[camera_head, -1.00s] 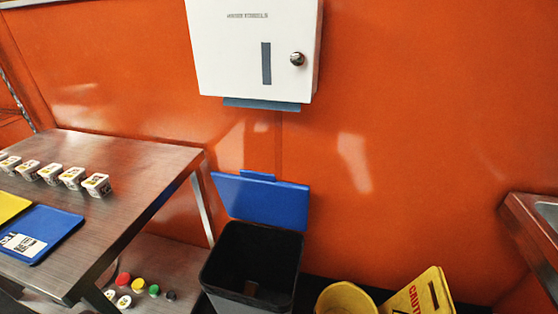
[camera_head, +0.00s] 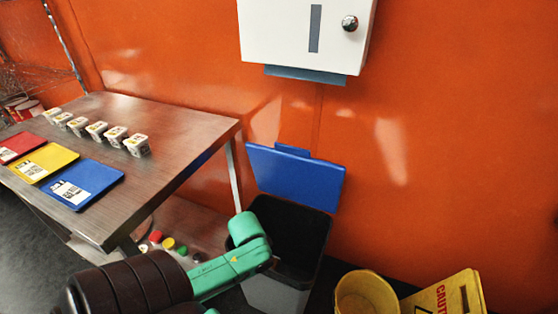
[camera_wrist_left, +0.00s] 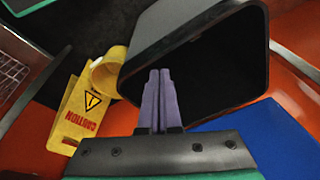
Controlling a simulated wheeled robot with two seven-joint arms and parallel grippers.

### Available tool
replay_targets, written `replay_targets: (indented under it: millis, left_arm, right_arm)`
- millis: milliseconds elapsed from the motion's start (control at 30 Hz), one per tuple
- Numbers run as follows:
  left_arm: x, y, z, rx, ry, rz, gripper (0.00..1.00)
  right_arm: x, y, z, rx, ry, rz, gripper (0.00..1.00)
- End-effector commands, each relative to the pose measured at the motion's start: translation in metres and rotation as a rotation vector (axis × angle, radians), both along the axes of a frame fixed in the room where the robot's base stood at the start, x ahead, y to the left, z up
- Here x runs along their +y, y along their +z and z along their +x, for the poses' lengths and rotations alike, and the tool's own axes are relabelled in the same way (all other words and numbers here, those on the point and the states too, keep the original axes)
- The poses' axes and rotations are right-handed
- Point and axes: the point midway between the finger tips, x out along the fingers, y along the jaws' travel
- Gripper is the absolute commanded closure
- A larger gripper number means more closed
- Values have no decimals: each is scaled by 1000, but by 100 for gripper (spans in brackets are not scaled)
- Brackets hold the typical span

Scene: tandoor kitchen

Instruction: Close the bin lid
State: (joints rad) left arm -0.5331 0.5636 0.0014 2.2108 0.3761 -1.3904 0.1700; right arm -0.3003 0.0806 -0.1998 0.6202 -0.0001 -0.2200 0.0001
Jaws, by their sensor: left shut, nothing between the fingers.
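The bin (camera_head: 285,240) has a black rim, a dark open mouth and a grey body, and stands on the floor by the orange wall. Its blue lid (camera_head: 297,178) is open, tilted up at the back against the wall. In the left wrist view the bin's mouth (camera_wrist_left: 215,65) fills the upper middle, and the lid (camera_wrist_left: 262,140) shows at the lower right. My left gripper (camera_wrist_left: 160,76) is shut and empty, with purple fingers in front of the bin's mouth. In the head view my green arm reaches to the bin's front left; the fingers are hard to make out there. My right gripper is not in view.
A steel table (camera_head: 185,120) with small containers and coloured boards stands left of the bin. A yellow bucket (camera_head: 362,292) and a yellow caution sign (camera_head: 450,298) stand to its right. A white dispenser (camera_head: 290,35) hangs on the wall above.

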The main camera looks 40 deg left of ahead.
Motion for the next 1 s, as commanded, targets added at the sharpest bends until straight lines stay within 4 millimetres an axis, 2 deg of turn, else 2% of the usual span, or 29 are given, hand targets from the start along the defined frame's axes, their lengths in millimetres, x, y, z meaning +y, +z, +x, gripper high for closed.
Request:
replay_targets:
  millis: [33,167,267,300,367,400,467,500,600,667,700,767,867,1000]
  left_arm:
    - [17,7,5,5,1,21,100]
    - [63,27,25,14,48,51,100]
    - [108,58,51,0,123,74,100]
    - [127,78,67,-20,164,83,100]
    - [153,115,93,-60,233,88,100]
    - [165,145,113,-98,280,87,100]
    - [176,195,144,-167,346,72,100]
    - [176,226,162,-212,381,57,100]
    - [166,290,197,-304,442,11,100]
    - [158,314,209,-339,461,-13,100]
    - [154,324,215,-354,469,-26,100]
    - [151,329,219,-364,475,-34,100]
    - [152,322,223,-361,477,-37,100]
    - [157,300,234,-357,477,-33,100]
  right_arm:
    - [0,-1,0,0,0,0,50]
    - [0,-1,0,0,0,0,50]
    - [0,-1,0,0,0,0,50]
    - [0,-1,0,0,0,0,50]
    - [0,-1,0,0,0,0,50]
    - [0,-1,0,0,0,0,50]
    - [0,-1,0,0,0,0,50]
    - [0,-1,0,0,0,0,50]
    - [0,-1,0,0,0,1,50]
    - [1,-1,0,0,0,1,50]
    - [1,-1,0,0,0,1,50]
    - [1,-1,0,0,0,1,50]
    - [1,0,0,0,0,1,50]
    - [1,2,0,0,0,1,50]
